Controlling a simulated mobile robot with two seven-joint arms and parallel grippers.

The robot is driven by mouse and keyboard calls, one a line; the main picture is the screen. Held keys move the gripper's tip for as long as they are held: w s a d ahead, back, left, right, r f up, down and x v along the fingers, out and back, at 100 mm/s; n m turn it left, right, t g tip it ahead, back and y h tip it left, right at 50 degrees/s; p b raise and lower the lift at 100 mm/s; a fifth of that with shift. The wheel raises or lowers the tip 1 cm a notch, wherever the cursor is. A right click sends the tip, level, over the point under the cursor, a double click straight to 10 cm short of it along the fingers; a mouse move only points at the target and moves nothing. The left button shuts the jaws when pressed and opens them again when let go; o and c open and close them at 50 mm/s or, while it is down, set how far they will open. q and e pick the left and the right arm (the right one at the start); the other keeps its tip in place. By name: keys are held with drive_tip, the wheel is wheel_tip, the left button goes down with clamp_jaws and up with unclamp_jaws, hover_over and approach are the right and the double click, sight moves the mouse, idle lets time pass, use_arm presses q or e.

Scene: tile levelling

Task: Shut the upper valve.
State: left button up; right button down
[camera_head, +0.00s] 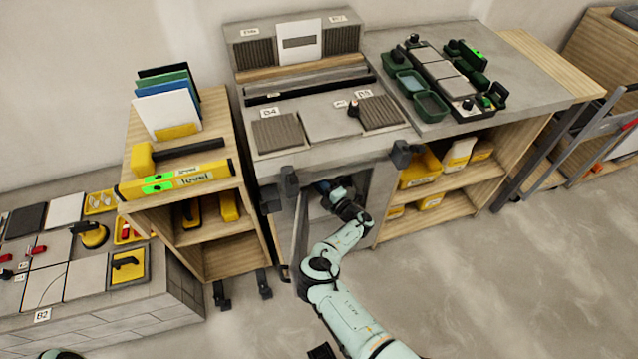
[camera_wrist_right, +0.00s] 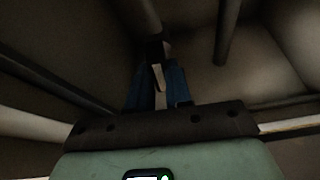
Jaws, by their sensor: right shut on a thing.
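My right arm reaches into the open cabinet (camera_head: 372,178) under the middle bench. In the right wrist view my right gripper (camera_wrist_right: 158,92) is shut, its two blue fingers on either side of a narrow pale piece (camera_wrist_right: 158,76). This looks like the handle of the upper valve. A dark fitting (camera_wrist_right: 155,47) stands just beyond it. The inside is dim, so the valve's angle cannot be read. In the head view the arm and shadow hide the valve. My left gripper is out of view.
The cabinet door (camera_head: 300,240) stands open just left of my right arm. In the wrist view a dark pipe (camera_wrist_right: 227,30) runs right of the fingers. A wooden shelf unit (camera_head: 205,255) stands to the left, and shelves with yellow boxes (camera_head: 420,168) to the right.

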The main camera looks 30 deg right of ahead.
use_arm(q)
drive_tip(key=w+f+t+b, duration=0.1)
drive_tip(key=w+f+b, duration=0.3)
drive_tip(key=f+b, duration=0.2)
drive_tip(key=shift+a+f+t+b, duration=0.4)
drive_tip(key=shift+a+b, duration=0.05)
drive_tip(key=shift+b, duration=0.3)
use_arm(e)
drive_tip(key=shift+w+a+f+m+t+h, duration=0.15)
drive_tip(key=shift+m+t+h, duration=0.7)
drive_tip(key=shift+m, duration=2.1)
drive_tip(key=shift+s+a+f+m+t+h, duration=0.1)
drive_tip(key=shift+m+t+h, duration=0.75)
drive_tip(key=shift+m, duration=2.05)
drive_tip(key=shift+w+a+f+m+t+h, duration=0.25)
drive_tip(key=shift+m+h, duration=1.05)
drive_tip(key=shift+m, duration=1.65)
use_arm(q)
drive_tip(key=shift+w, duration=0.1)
use_arm(e)
drive_tip(key=shift+s+d+r, duration=0.1)
drive_tip(key=shift+s, duration=0.1)
drive_tip(key=c, duration=1)
unclamp_jaws()
drive_tip(key=shift+c, duration=0.2)
